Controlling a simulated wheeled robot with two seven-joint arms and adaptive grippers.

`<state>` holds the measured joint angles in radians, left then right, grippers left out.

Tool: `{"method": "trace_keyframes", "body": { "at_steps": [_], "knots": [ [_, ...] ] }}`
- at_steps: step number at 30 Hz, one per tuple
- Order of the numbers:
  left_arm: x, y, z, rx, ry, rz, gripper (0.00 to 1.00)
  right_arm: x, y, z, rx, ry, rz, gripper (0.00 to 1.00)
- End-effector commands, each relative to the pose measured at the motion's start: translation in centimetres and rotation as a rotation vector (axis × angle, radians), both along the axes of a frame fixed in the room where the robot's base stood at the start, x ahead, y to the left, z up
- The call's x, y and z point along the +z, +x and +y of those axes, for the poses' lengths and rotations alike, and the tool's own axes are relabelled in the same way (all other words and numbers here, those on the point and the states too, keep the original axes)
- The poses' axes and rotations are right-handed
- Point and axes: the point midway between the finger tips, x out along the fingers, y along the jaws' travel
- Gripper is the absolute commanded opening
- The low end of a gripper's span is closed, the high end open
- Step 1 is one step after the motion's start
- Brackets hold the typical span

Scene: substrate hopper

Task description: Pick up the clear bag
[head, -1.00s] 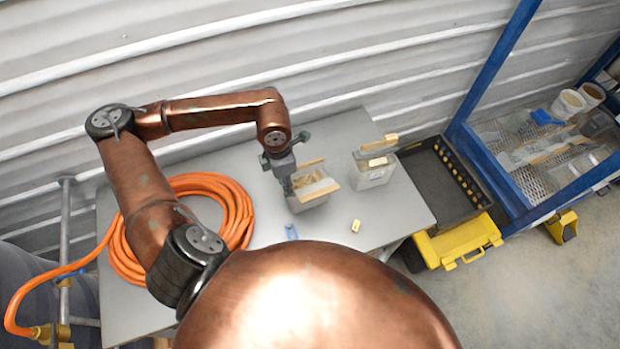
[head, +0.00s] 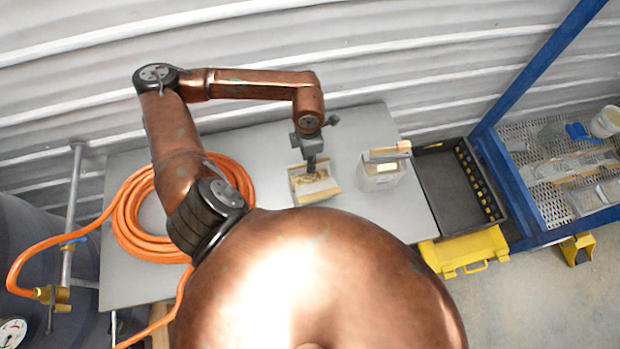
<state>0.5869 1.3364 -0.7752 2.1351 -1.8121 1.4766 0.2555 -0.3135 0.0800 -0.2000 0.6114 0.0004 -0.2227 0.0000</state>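A clear bag (head: 304,196) with tan contents and pale wooden strips along its edges stands on the grey table. A second clear container or bag (head: 381,180), with a wooden strip across its top, stands just to its right; I cannot tell which one the task names. My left gripper (head: 311,169) points down at the back of the first bag's top, overlapping it in the picture. Whether it touches the bag, and whether its fingers are open or shut, is too small to tell. My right gripper is out of view.
The grey table (head: 235,290) carries a coiled orange hose (head: 130,235) at left. A black tray (head: 445,190) and a yellow case (head: 465,252) lie to the right, beside a blue-framed mesh rack (head: 545,200). My copper body hides the table's front middle.

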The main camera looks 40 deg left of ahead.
Motion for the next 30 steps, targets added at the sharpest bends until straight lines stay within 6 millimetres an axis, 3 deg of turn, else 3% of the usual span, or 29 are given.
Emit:
{"method": "trace_keyframes", "body": {
  "at_steps": [2, 6, 10, 15, 26, 30],
  "knots": [
    [-0.7, -0.1, -0.5, -0.001, -0.002, 0.003, 0.26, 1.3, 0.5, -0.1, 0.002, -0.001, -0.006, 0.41],
    [-2.5, -0.1, -0.3, 0.001, -0.001, 0.001, 0.26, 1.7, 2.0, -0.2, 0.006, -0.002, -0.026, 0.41],
    [-3.0, 0.0, -0.3, 0.0, -0.001, -0.001, 0.26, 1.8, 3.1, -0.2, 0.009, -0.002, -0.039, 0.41],
    [-3.0, 0.0, -0.3, 0.0, 0.0, -0.001, 0.25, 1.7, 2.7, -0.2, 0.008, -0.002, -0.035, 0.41],
    [-3.0, 0.0, -0.3, 0.0, 0.0, -0.001, 0.01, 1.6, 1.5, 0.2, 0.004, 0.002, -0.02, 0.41],
    [-3.0, 0.0, -0.3, 0.001, -0.001, -0.001, 0.0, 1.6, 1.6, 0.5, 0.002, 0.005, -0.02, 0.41]
  ]
}}
